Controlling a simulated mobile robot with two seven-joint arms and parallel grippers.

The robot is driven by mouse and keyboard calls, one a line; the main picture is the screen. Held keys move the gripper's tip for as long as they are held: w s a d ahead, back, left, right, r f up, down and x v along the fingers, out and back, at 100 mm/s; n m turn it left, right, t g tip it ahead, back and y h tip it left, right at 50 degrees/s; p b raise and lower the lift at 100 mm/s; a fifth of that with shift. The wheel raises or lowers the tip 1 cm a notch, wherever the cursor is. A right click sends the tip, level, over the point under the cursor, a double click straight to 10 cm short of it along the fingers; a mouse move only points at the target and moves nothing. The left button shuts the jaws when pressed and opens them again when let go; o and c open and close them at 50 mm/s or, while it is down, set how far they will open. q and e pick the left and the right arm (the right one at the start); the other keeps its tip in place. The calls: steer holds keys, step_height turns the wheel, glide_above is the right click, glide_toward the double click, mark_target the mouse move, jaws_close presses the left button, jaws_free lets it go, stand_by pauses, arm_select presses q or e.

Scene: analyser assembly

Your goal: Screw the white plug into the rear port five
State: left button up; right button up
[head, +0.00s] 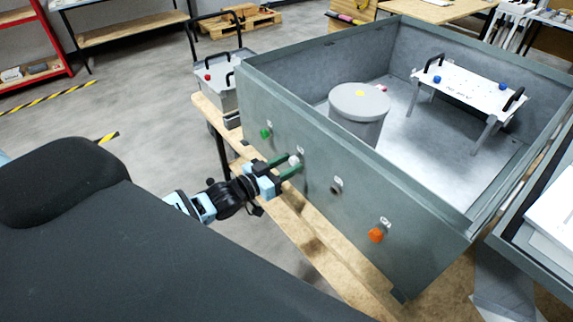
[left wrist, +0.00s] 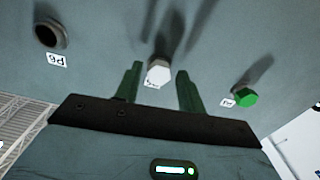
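The white plug (head: 294,160) sits at a port in the front wall of the grey box, between the green plug and an empty port. It also shows in the left wrist view (left wrist: 158,73) as a hexagonal head, partly covering its label. My left gripper (head: 285,168) is at the wall, its two green fingers on either side of the plug. In the left wrist view (left wrist: 158,80) narrow gaps show between the plug and both fingers, so the gripper is open. How far the plug is screwed in cannot be told. My right gripper is not in view.
On the same wall are a green plug (head: 265,133), an empty round port (head: 336,188) labelled P6 in the wrist view, and an orange plug (head: 376,235). The open grey box (head: 300,135) holds a grey cylinder (head: 358,108) and a white plate with handles (head: 468,88).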

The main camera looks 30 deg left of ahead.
arm_select(q)
steer(key=n, duration=0.4)
steer(key=shift+n, duration=0.4)
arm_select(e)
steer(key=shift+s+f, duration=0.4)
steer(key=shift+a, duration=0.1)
arm_select(q)
steer(key=shift+c, duration=0.7)
jaws_close()
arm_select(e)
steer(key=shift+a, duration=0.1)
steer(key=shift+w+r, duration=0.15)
arm_select(q)
steer(key=shift+y, duration=0.3)
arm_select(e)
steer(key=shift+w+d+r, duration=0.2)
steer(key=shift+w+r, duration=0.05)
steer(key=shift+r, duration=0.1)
